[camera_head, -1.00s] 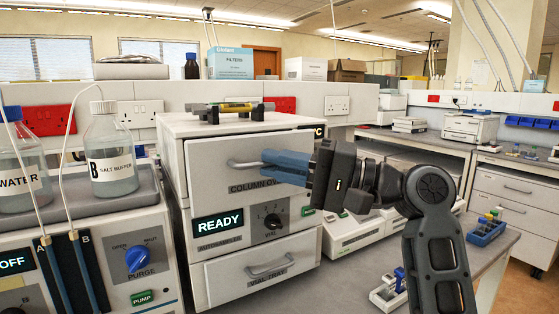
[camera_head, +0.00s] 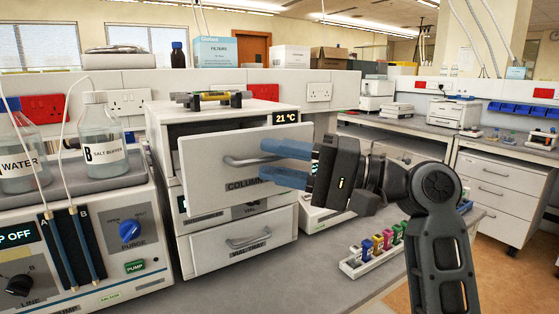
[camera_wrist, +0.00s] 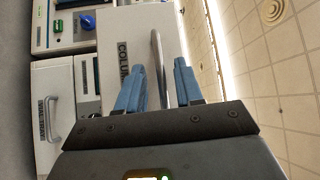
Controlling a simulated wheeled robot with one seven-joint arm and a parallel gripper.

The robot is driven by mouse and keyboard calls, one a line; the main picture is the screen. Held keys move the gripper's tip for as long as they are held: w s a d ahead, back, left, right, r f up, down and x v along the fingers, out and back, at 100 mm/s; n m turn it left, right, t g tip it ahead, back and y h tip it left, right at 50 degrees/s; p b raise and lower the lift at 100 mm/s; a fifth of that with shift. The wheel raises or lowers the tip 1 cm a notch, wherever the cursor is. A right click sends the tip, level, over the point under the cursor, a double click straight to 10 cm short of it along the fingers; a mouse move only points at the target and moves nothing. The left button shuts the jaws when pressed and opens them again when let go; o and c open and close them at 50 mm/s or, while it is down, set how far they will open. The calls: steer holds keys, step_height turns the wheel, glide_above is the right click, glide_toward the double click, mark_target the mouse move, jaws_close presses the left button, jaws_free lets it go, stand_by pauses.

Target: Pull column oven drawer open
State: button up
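The column oven drawer (camera_head: 205,175), with a white front and a grey bar handle (camera_head: 240,161), stands pulled out from the white instrument body (camera_head: 292,122). A dark gap shows above and behind its front. Its label is partly hidden by my gripper. My gripper (camera_head: 272,162) has its two blue fingers spread apart at the right part of the handle. In the wrist view, the handle (camera_wrist: 158,62) runs between the parted fingers (camera_wrist: 160,70), and the drawer front (camera_wrist: 128,35) lies to the left. The fingers do not look clamped on the bar.
The vial tray drawer (camera_head: 225,248) below looks closed. A pump unit (camera_head: 135,190) with water and salt buffer bottles (camera_head: 105,150) stands at left. A rack of coloured vials (camera_head: 375,248) sits on the bench at right. The front bench is mostly clear.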

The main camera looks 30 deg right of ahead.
steer(key=shift+d, duration=0.1)
steer(key=b+v, duration=0.1)
steer(key=v, duration=0.6)
steer(key=shift+s+d, duration=0.25)
steer(key=shift+s, duration=0.05)
steer(key=shift+f, duration=0.15)
